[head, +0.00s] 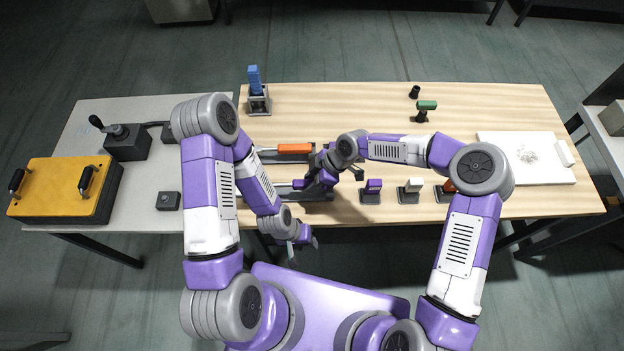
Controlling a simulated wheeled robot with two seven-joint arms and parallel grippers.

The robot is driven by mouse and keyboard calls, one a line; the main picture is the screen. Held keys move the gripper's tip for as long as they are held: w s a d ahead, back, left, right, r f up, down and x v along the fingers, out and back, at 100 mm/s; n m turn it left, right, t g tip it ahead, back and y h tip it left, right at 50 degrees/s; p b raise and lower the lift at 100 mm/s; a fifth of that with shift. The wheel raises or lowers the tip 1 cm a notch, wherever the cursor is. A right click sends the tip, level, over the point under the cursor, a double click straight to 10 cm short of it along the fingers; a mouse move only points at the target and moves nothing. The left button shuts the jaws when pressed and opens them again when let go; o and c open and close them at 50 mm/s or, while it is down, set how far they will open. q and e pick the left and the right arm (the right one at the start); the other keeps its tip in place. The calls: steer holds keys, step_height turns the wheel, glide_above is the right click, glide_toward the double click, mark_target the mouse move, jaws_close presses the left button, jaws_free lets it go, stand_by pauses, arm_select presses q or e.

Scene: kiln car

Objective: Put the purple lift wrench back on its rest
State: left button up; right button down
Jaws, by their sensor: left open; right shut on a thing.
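The purple lift wrench (299,184) shows as a small purple end just left of my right gripper (316,178). My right gripper is shut on it, and my gripper and wrist hide much of the wrench. It is over or at a dark rest (318,196) near the table's front edge; I cannot tell whether it touches the rest. My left gripper (303,250) is open and empty, in front of the table's front edge and below the rest.
An orange-handled tool (293,148) lies on a dark rest behind. Stands with a purple block (374,184) and a white block (413,185) are to the right. A blue piece (254,80) stands at back left, a white board (525,160) at right. The back middle is clear.

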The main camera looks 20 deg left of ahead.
steer(key=shift+f+b, duration=0.55)
steer(key=shift+f, duration=0.1)
steer(key=c, duration=0.6)
jaws_free()
steer(key=shift+c, duration=0.2)
steer(key=shift+f, duration=0.1)
steer(key=shift+r+p, duration=1.8)
steer(key=shift+r, duration=1.75)
steer(key=v, duration=0.7)
steer(key=shift+r, duration=0.3)
